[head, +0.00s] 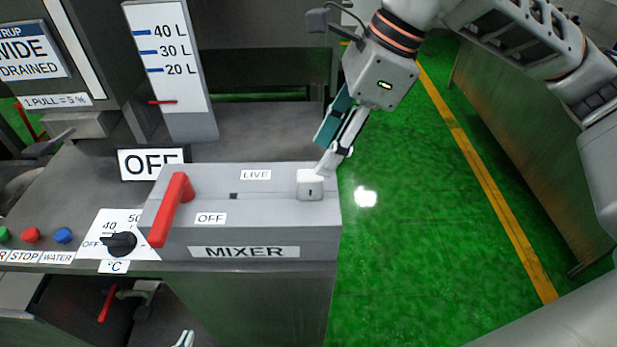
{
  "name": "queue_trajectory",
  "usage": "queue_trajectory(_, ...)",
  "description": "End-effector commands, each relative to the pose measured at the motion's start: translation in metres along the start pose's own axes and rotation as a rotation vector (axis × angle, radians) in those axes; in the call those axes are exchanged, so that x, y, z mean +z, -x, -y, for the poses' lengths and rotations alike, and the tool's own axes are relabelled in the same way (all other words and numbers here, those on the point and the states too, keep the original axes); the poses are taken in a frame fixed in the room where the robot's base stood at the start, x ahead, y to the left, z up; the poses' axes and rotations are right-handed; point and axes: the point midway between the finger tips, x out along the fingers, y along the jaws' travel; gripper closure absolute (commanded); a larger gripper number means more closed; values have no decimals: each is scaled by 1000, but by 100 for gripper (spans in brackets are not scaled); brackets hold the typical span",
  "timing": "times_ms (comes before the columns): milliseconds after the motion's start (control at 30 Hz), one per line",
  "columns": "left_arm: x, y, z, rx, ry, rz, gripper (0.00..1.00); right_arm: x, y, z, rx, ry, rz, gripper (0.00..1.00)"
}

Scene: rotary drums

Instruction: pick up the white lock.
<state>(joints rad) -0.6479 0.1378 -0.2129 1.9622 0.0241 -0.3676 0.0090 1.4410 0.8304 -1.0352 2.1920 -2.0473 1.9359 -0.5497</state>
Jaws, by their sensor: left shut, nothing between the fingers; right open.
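The white lock (310,187) is a small white block with a dark keyhole slot. It sits on the right end of the grey mixer box's top, beside the LIVE label. My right gripper (328,168) reaches down from the upper right, with its fingertips at the lock's upper right edge. It is open; whether the fingers touch the lock or straddle it is unclear.
The mixer box (320,235) carries a red lever (171,209) on its left, by the OFF label. A black temperature knob (119,244) and coloured buttons (31,236) are further left. A level gauge (170,75) stands behind. Green floor (420,240) is clear on the right.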

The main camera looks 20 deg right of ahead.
Motion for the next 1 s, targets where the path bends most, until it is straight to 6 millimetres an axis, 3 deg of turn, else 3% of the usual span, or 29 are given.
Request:
queue_trajectory(533, -9, 6, 2, 0, -3, 0, 100, 0, -65, -7, 8, -1, 1, 60)
queue_trajectory(867, -9, 7, 2, -1, -3, 0, 100, 0, -73, -6, 5, 0, 3, 60)
queue_trajectory(1000, -9, 7, 2, -1, -3, 0, 100, 0, -73, -6, 6, 0, 2, 94)
